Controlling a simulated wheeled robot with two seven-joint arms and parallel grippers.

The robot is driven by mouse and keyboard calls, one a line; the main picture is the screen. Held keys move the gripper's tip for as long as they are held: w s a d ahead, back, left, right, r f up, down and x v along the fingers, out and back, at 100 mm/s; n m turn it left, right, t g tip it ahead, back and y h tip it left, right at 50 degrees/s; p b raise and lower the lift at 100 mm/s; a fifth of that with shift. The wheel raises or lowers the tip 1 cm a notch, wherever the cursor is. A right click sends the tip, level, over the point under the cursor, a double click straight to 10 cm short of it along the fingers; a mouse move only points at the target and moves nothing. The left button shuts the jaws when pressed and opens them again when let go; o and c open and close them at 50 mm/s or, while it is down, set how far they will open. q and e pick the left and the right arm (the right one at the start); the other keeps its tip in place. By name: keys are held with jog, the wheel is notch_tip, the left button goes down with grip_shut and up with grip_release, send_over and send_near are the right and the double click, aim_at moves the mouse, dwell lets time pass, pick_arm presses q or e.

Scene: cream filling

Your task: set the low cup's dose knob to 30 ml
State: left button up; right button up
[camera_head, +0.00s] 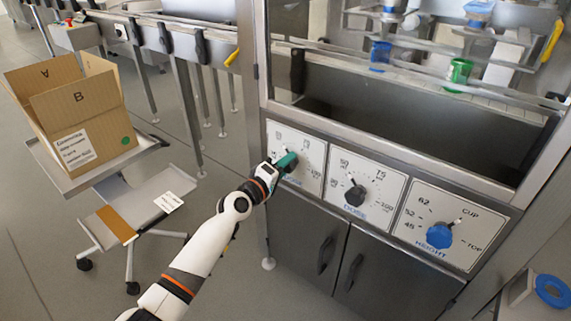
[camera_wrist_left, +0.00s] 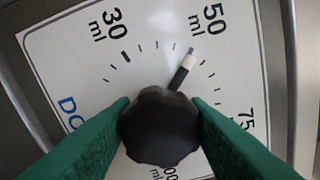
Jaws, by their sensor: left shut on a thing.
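The black dose knob (camera_wrist_left: 158,127) sits between the two green fingers of my left gripper (camera_wrist_left: 160,122) in the left wrist view. The fingers are closed on it from both sides. Its pointer (camera_wrist_left: 183,70), with a white end, points at about the 50 ml mark on the white dial plate (camera_wrist_left: 75,55). The 30 ml mark lies to the left of the pointer. In the head view my left gripper (camera_head: 285,163) is at the leftmost dial plate (camera_head: 311,178) and hides its knob. My right gripper is not in view.
To the right are another dose knob (camera_head: 354,195) and a blue height knob (camera_head: 439,236). Cabinet doors lie below. Behind the frame above stand a blue cup (camera_head: 380,54) and a green cup (camera_head: 459,72). A cardboard box (camera_head: 84,115) stands at the left.

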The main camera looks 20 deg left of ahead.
pick_arm(q)
jog(key=shift+n, duration=0.6)
jog(key=n, duration=0.2)
jog(key=shift+n+p, duration=0.3)
jog(key=shift+p, duration=0.1)
jog(key=n+p, duration=0.2)
jog(key=n, duration=0.5)
jog(key=shift+f+p, duration=0.1)
jog(key=shift+p, duration=0.2)
jog(key=shift+f+n, duration=0.1)
jog(key=shift+n, duration=0.8)
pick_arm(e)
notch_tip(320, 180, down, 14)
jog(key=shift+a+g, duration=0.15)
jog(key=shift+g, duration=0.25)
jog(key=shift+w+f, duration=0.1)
pick_arm(q)
jog(key=o, duration=1)
